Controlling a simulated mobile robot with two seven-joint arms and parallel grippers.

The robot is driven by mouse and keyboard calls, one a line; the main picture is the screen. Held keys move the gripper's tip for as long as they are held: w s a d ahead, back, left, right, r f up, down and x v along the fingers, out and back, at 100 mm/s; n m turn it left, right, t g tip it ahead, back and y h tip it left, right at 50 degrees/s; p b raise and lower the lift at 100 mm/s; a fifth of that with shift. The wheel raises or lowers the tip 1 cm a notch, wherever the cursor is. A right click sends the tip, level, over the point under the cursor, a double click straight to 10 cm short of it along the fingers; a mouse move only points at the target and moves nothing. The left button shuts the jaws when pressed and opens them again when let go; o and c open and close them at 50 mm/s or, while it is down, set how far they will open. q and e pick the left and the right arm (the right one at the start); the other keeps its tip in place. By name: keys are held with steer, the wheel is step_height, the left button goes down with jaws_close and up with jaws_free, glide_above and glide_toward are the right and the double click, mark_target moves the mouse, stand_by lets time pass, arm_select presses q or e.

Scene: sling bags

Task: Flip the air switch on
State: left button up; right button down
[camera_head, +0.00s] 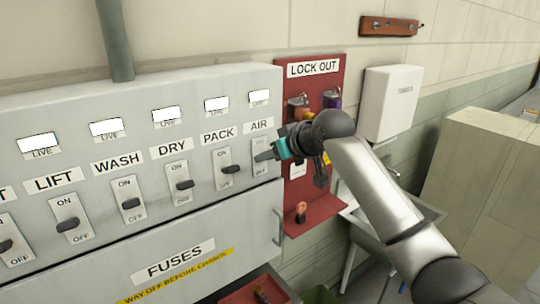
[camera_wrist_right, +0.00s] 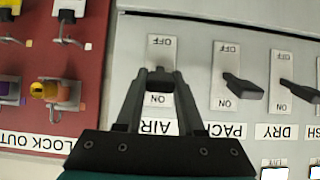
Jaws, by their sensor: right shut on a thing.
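The AIR switch (camera_head: 259,170) is the rightmost of a row of switches on a grey panel, with a white ON/OFF plate. It also shows upside down in the right wrist view (camera_wrist_right: 166,52). My right gripper (camera_head: 262,156) reaches the switch from the right, its fingers over the upper part of the plate. In the wrist view the gripper (camera_wrist_right: 160,80) is shut on the dark AIR lever, between the ON and OFF marks. My left gripper is not in view.
The PACK switch (camera_head: 229,169) stands close to the left of AIR. A red LOCK OUT board (camera_head: 313,208) with padlocks is on the right, behind my right arm. A drawer handle (camera_head: 278,227) sticks out below. A white dispenser (camera_head: 391,101) hangs further right.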

steer(key=c, duration=0.5)
jaws_free()
steer(key=shift+r, duration=0.1)
steer(key=b+v, duration=0.3)
steer(key=v, duration=1.2)
steer(key=shift+s, duration=0.1)
